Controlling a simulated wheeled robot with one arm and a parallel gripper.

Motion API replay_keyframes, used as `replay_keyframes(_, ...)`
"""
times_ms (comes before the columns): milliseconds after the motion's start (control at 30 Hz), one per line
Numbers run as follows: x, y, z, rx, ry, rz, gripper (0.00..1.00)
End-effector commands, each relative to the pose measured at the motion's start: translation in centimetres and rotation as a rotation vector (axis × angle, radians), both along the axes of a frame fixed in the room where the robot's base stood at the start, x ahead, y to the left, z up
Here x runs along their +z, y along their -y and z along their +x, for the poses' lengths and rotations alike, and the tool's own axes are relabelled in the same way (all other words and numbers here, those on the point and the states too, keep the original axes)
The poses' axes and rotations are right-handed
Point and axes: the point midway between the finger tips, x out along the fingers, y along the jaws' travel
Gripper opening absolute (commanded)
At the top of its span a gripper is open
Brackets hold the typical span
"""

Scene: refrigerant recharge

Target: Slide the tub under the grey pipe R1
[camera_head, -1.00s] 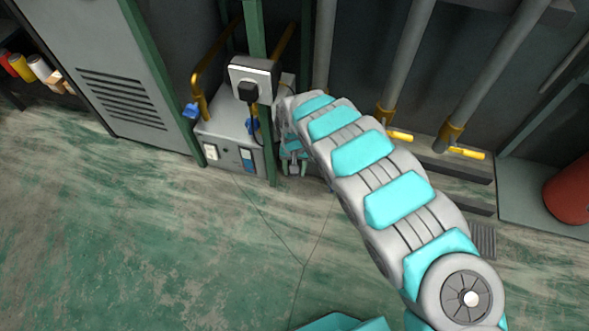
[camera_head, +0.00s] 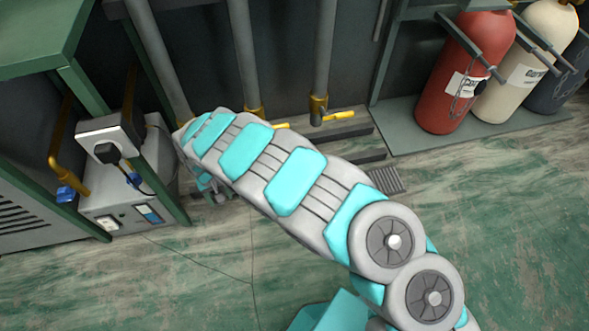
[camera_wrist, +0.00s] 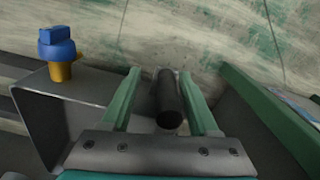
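Three grey pipes come down the back wall in the head view: a left one (camera_head: 160,60), a middle one (camera_head: 243,60) and a right one (camera_head: 325,50). The middle and right ones end in brass fittings with yellow handles. No label tells which is R1. I cannot make out a tub in either view; my arm hides part of the floor. My gripper (camera_wrist: 161,74) shows two green fingers standing apart in the wrist view. A dark cylinder (camera_wrist: 170,103) lies between them, with a gap at the left finger; whether it touches the right one is unclear.
A grey unit with a black plug (camera_head: 106,152) stands left of my arm. A blue-capped brass fitting (camera_wrist: 57,48) sits on a grey metal box (camera_wrist: 70,105) beside my gripper. Red (camera_head: 455,85) and cream (camera_head: 520,80) cylinders stand right. A floor grate (camera_head: 387,181) lies before the pipes; front floor is clear.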

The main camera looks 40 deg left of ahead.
Motion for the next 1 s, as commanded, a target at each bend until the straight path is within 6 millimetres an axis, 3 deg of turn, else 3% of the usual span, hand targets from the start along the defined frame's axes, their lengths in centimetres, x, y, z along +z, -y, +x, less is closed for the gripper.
replay_keyframes(1000, -0.1, 11.8, 13.7, -0.004, 0.0, -0.001, 0.57)
